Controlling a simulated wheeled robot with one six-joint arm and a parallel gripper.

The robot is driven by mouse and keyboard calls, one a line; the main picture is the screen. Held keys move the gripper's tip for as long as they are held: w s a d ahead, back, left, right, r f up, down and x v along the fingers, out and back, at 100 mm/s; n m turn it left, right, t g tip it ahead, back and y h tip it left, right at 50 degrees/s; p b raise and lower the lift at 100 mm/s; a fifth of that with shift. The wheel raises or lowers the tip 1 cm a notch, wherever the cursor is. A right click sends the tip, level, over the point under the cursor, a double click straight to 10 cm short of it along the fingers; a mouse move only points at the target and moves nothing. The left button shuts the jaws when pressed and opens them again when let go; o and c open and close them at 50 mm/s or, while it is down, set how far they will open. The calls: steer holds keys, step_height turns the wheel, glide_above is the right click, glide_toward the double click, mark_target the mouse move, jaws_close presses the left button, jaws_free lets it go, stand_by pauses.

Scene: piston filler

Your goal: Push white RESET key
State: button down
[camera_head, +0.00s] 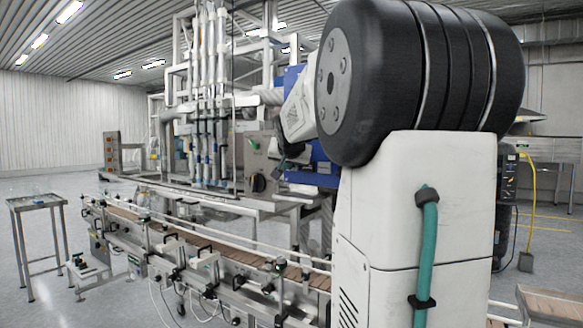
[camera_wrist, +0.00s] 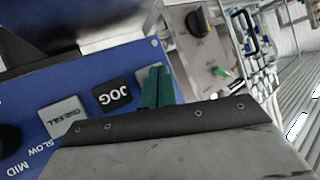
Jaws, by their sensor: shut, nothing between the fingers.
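The blue control panel (camera_wrist: 80,82) fills the left of the wrist view. A grey-white key marked ONE FILL (camera_wrist: 64,119) and a black JOG key (camera_wrist: 113,95) sit on it. I see no key marked RESET; part of the panel is hidden behind my gripper. My gripper (camera_wrist: 154,88) shows as two green fingers shut together and empty, just right of the JOG key. I cannot tell whether the fingertips touch the panel. In the head view my arm covers most of the blue panel (camera_head: 313,172), and no keys can be read.
A black knob (camera_wrist: 8,138) stands at the wrist view's left edge, near the words SLOW and MID. A grey box with a black rotary switch (camera_head: 259,182) stands left of the panel. The conveyor (camera_head: 200,240) runs in front, and a small steel table (camera_head: 37,203) stands far left.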

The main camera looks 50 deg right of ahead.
steer(key=shift+a, duration=0.55)
steer(key=a, duration=0.5)
steer(key=shift+s, duration=0.25)
stand_by(0.8)
